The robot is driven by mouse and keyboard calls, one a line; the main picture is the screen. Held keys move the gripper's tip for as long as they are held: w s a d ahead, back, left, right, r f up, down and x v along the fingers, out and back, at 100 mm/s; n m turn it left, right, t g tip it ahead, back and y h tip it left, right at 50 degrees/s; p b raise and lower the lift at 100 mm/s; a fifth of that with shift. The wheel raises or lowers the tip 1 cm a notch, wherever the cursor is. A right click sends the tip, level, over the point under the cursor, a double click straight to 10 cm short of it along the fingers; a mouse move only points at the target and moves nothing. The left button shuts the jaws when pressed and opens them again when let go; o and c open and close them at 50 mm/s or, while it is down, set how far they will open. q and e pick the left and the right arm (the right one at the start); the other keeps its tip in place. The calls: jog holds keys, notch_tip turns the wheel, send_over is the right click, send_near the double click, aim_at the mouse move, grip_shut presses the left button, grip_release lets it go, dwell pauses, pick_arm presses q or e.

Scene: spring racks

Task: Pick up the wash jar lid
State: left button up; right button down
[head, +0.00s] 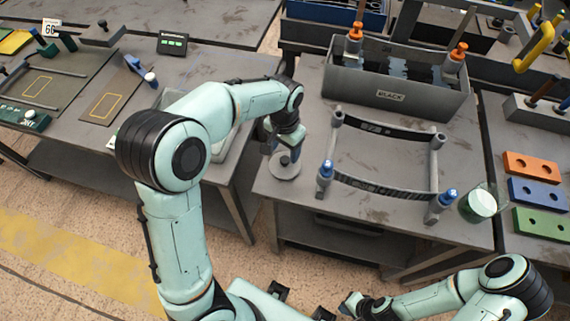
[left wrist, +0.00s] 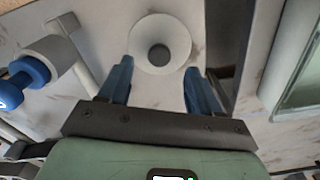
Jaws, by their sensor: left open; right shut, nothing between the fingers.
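The wash jar lid (head: 284,173) is a round pale grey disc with a dark knob in its middle. It lies flat near the left edge of the middle table. In the left wrist view the lid (left wrist: 160,28) is just beyond the fingertips, its knob roughly centred between them. My left gripper (head: 286,152) is open above the lid and points down at it; its blue fingers also show in the left wrist view (left wrist: 157,75). Nothing is between them. My right gripper (head: 352,303) is low at the bottom of the head view, shut and empty, away from the table.
A glass jar with green liquid (head: 478,205) stands at the table's right front corner. A frame with blue-knobbed posts (head: 383,188) stands right of the lid. A grey bin marked BLACK (head: 393,97) is behind. A grey tray (head: 226,150) sits left of my left gripper.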

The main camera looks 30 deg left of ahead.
aim_at(285, 159)
pick_arm(q)
notch_tip(285, 159, down, 4)
jog(key=shift+f, duration=0.1)
jog(key=c, duration=1.2)
jog(key=shift+o, duration=0.2)
